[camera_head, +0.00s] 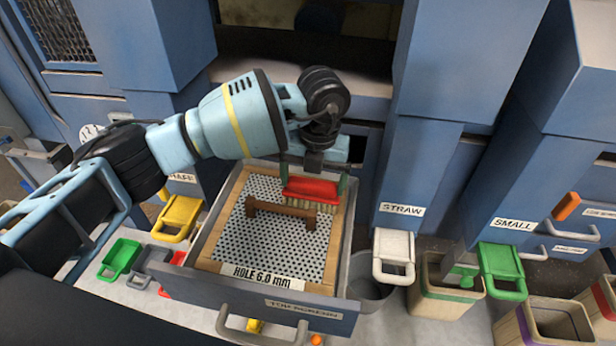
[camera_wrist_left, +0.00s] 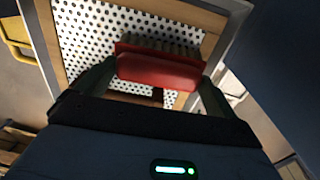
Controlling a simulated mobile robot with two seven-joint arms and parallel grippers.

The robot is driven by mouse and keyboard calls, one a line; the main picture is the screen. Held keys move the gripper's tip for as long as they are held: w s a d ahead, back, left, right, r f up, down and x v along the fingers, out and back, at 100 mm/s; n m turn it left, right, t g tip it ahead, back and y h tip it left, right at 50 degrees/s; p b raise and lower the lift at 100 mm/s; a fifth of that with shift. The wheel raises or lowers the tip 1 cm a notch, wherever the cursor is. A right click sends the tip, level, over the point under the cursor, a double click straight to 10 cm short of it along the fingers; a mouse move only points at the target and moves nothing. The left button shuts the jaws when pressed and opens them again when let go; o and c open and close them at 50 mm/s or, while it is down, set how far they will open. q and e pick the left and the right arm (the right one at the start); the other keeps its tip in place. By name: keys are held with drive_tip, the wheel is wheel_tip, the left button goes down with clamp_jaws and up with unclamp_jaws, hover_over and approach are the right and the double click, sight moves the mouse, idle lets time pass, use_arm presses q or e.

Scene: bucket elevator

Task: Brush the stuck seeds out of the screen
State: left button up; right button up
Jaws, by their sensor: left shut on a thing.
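The screen (camera_head: 262,240) is a perforated metal sheet in a wooden frame, labelled "HOLE 6.0 mm", lying in a pulled-out drawer. A brown wooden bar handle (camera_head: 281,214) spans its middle. My left gripper (camera_head: 312,184) is shut on the red brush (camera_head: 311,190), near the screen's far right part. The brush's pale bristles face the screen; I cannot tell whether they touch it. In the left wrist view the brush (camera_wrist_left: 160,70) sits between the two fingers above the perforated sheet (camera_wrist_left: 88,32). No stuck seeds can be made out. My right gripper is not in view.
The drawer front (camera_head: 290,308) has a grey handle. Yellow (camera_head: 180,216), white (camera_head: 394,250) and green (camera_head: 502,268) scoop-like spouts stand around it. A grey bucket (camera_head: 370,278) is right of the drawer. Blue machine columns (camera_head: 425,150) rise behind.

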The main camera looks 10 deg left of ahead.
sight(330, 186)
use_arm(q)
drive_tip(key=shift+f, duration=0.25)
drive_tip(key=shift+d, duration=0.55)
drive_tip(key=shift+d+f, duration=0.1)
drive_tip(key=shift+d, duration=1.1)
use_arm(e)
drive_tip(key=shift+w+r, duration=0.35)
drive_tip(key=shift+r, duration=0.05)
use_arm(q)
drive_tip(key=shift+a+r+p, duration=0.5)
drive_tip(key=shift+a+p, duration=0.1)
drive_tip(key=shift+a, duration=1.15)
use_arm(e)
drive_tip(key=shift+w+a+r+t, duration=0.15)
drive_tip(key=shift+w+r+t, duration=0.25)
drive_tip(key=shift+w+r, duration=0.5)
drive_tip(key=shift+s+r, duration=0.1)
